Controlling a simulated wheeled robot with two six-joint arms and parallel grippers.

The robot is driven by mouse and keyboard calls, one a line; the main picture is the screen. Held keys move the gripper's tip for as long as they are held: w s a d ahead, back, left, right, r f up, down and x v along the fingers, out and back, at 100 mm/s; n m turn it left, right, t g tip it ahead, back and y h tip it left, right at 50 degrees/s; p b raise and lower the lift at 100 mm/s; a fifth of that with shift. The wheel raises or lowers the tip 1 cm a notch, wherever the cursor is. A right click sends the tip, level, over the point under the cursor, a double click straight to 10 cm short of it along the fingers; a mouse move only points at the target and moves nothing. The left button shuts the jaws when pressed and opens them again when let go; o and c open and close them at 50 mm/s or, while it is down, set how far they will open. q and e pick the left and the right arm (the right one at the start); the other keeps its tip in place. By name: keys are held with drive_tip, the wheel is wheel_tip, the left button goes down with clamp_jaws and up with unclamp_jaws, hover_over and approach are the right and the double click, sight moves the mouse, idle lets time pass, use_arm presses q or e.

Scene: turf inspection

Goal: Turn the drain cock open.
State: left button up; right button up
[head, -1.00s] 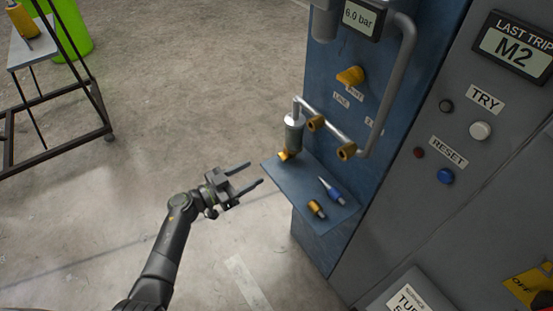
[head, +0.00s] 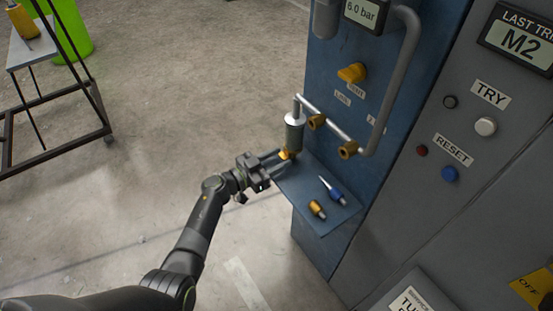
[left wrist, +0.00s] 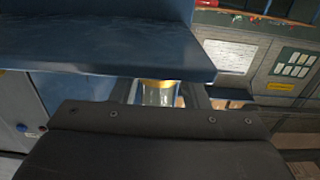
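The drain cock (head: 286,155) is a small yellow part at the bottom of a grey cylindrical filter (head: 295,130) on the blue panel. My left gripper (head: 281,157) has its fingers at the drain cock, just above the left edge of the small shelf. In the left wrist view a yellow piece (left wrist: 156,83) and a clear, shiny body (left wrist: 158,97) show between the two spread fingers. The fingers look open; I cannot tell whether either touches the cock. The fingertips partly hide it in the head view. My right gripper is not in view.
Pipes with yellow fittings (head: 348,149) and a yellow knob (head: 352,73) are on the panel. A gauge (head: 366,12) reads 6.0 bar.

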use_arm(q)
drive_tip(key=c, duration=0.7)
drive_tip(key=shift+o, duration=0.2)
drive_tip(key=shift+m+p, duration=0.4)
drive_tip(key=shift+m, duration=1.7)
drive_tip(key=o, duration=1)
drive_tip(key=shift+c, duration=0.2)
drive_tip(key=shift+f, duration=0.1)
